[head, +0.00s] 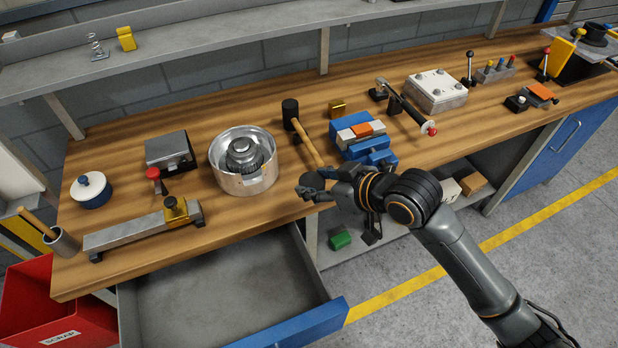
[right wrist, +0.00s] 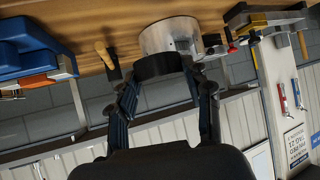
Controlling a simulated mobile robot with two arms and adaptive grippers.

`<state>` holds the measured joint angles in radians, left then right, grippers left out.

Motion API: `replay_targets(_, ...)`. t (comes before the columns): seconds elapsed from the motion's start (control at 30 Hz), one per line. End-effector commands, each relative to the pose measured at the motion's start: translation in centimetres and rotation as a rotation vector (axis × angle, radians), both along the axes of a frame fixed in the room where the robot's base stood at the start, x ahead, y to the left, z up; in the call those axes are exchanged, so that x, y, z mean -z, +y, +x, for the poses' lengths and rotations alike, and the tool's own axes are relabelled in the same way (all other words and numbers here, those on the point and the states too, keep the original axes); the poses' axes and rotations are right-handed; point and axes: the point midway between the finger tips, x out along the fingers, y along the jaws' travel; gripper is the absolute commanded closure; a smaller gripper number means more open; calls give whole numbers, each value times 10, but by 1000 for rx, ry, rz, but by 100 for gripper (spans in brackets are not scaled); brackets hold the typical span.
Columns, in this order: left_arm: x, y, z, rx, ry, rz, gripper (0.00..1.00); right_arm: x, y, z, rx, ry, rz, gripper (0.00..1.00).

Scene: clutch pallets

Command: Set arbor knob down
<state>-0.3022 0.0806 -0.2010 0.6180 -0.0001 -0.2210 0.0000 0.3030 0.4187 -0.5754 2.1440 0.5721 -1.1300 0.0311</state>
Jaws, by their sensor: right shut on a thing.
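My right gripper (head: 312,190) hangs over the front edge of the workbench, just right of the round metal housing. In the right wrist view its fingers (right wrist: 160,82) are shut on a dark, round, disc-like piece, which I take to be the arbor knob (right wrist: 160,67). In the head view the knob (head: 312,181) shows small and dark at the fingertips, partly hidden by the fingers. I cannot tell whether it touches the bench. My left gripper is not in view.
The round metal housing (head: 232,182) with a gear inside stands left of the gripper. A mallet (head: 308,142) and a blue vise (head: 368,152) are close behind and right. An open drawer (head: 220,300) juts out below. Bare wood (head: 225,213) lies in front of the housing.

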Motion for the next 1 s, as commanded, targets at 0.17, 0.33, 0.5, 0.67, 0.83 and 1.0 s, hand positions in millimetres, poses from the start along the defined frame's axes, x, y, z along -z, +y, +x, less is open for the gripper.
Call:
replay_targets(0.17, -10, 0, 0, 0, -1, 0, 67, 16, 7, 41, 3, 2, 1, 77)
replay_targets(0.33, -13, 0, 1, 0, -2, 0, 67, 49, 11, 65, 2, 4, 0, 77)
replay_targets(0.5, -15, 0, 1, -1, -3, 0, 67, 66, 14, 78, 1, 1, 0, 77)
replay_targets(0.67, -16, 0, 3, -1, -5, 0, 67, 74, 15, 85, 1, 1, 1, 77)
replay_targets(0.83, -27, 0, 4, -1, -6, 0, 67, 97, 15, 86, 2, 4, 0, 77)
replay_targets(1.0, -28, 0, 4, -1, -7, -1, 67, 106, 15, 86, 1, -1, 0, 77)
